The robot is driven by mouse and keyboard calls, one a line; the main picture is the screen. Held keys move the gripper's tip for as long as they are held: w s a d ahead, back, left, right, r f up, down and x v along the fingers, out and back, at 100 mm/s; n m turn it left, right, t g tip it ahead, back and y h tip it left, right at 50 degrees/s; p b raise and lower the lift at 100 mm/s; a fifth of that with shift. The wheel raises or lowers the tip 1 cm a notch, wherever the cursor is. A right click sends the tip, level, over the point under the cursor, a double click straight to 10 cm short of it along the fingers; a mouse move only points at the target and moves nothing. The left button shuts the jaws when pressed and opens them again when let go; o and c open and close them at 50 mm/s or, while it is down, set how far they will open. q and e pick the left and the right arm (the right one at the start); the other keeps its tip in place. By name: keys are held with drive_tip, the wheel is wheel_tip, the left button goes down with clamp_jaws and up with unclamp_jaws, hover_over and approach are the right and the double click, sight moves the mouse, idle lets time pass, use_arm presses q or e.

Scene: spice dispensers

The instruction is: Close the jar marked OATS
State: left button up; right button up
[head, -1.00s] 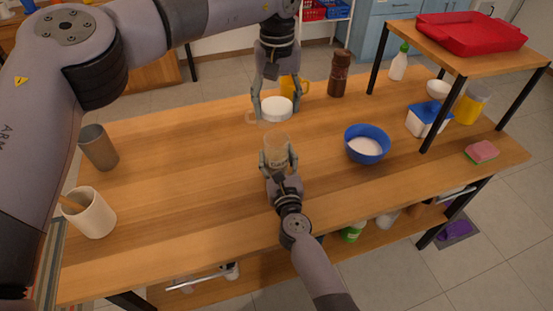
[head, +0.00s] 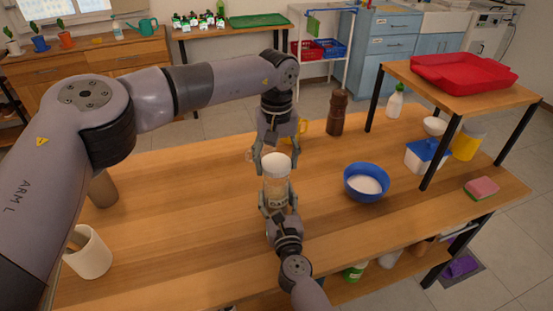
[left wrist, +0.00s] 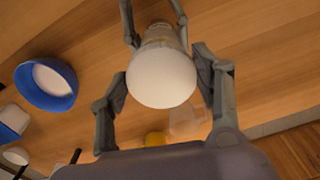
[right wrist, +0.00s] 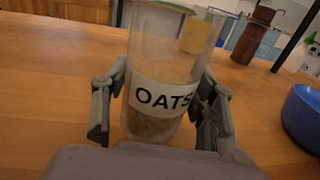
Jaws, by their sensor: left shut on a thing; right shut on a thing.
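The clear jar marked OATS (right wrist: 155,75) stands upright between the fingers of my right gripper (head: 278,203), with brown contents low inside. It also shows in the head view (head: 275,191). My left gripper (head: 274,160) comes down from above and is shut on the round white lid (head: 276,165). In the left wrist view the lid (left wrist: 161,78) covers the jar's mouth from above. The lid appears in line with the jar top, at or just above the rim. Whether it is seated cannot be told, as the right wrist view cuts off the jar's top.
A blue bowl (head: 366,183) with white contents stands right of the jar. A raised shelf with a red tray (head: 464,72) is at the right. The table's left part is mostly clear.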

sight(276, 191)
use_arm(q)
drive_tip(key=shift+f, duration=0.1)
drive_tip(key=shift+f, duration=0.75)
drive_tip(key=shift+f, duration=0.6)
drive_tip(key=m, duration=0.5)
drive_tip(key=shift+a, duration=0.15)
drive_tip(key=m, duration=0.4)
drive_tip(key=shift+w+a+m, duration=0.15)
drive_tip(key=shift+m, duration=0.25)
drive_tip(key=o, duration=1)
